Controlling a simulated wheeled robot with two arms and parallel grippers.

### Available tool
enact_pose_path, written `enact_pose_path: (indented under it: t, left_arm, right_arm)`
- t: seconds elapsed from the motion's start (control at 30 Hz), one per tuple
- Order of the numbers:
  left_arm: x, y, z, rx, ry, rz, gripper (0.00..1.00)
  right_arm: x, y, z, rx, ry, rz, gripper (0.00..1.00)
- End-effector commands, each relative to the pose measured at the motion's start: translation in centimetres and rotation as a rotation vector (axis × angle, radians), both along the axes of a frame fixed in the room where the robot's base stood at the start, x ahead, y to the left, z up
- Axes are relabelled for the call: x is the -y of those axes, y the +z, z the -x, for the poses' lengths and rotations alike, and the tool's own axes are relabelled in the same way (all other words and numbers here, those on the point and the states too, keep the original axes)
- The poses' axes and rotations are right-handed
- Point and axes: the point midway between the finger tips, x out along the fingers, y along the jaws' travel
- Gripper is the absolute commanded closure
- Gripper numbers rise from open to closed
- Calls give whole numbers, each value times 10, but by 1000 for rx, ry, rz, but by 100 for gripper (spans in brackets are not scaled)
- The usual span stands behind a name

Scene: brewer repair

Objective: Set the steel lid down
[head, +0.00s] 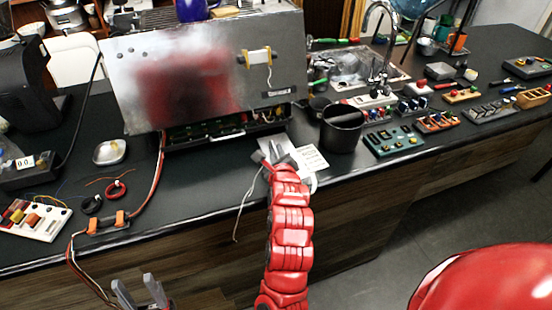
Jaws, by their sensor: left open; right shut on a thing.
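My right gripper (275,158), at the end of the red arm, is shut at the counter's front edge, below the brewer's opening. A small pale steel piece, which looks like the steel lid (269,147), shows at its fingertips. The fingers hide part of it, and I cannot tell whether it touches the counter. My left gripper (139,292) is open and empty at the bottom left, in front of the counter.
The brewer's big steel panel (200,75) stands above an opening with green boards (215,128). A black bin (342,128) and a printed sheet (308,160) are right of my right gripper. A small metal dish (109,152) and cable rings (116,189) lie left. Counter between is clear.

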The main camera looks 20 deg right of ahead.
Motion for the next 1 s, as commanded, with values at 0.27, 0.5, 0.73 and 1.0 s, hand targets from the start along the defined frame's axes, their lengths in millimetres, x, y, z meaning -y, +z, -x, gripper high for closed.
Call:
enact_pose_path:
  t: [0.27,0.5,0.73,1.0]
  left_arm:
    - [0,11,0,1,0,0,50]
    - [0,8,0,0,0,0,50]
    - [0,9,0,0,0,0,50]
    - [0,11,0,1,0,0,50]
  right_arm:
    - [-2,-28,1,-3,3,-1,100]
    - [-2,-31,1,-1,2,-2,100]
    - [-2,-30,1,-3,3,-1,56]
    - [-2,-28,1,-3,3,0,56]
